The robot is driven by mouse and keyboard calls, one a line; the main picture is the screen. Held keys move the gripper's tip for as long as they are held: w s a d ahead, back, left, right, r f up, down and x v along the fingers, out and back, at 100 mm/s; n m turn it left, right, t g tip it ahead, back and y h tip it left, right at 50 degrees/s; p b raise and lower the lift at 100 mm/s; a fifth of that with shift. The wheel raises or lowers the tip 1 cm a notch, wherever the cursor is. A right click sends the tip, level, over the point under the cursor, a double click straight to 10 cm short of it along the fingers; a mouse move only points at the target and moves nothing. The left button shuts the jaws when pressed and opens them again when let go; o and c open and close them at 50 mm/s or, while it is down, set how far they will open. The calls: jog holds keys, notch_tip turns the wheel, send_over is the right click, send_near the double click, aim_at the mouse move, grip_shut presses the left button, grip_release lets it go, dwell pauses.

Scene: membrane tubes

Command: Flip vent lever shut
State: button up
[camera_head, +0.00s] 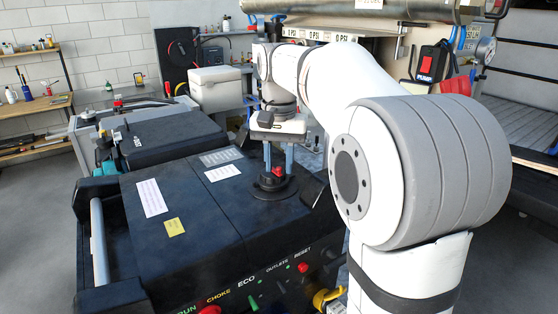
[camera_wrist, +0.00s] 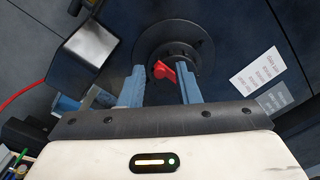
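The vent lever (camera_head: 278,172) is a small red handle on a round black cap on top of the black generator-like machine (camera_head: 190,220). In the wrist view the red lever (camera_wrist: 164,70) lies across the cap (camera_wrist: 195,45), with its tip toward the lower right. My gripper (camera_head: 278,160) is above the cap, pointing down. In the wrist view its two blue-grey fingers (camera_wrist: 160,80) stand apart, one on each side of the lever. The lever shows between them with gaps; I cannot tell whether either finger touches it.
White and yellow labels (camera_head: 150,198) lie flat on the machine's top, left of the cap. A front panel (camera_head: 270,280) carries a red knob and switches. A white box (camera_head: 215,88) stands behind. A red pump switch (camera_head: 433,62) hangs at the right.

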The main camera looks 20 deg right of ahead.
jog(key=shift+o, duration=0.2)
notch_tip(320, 180, up, 8)
jog(key=shift+f, duration=0.1)
dwell(0.4)
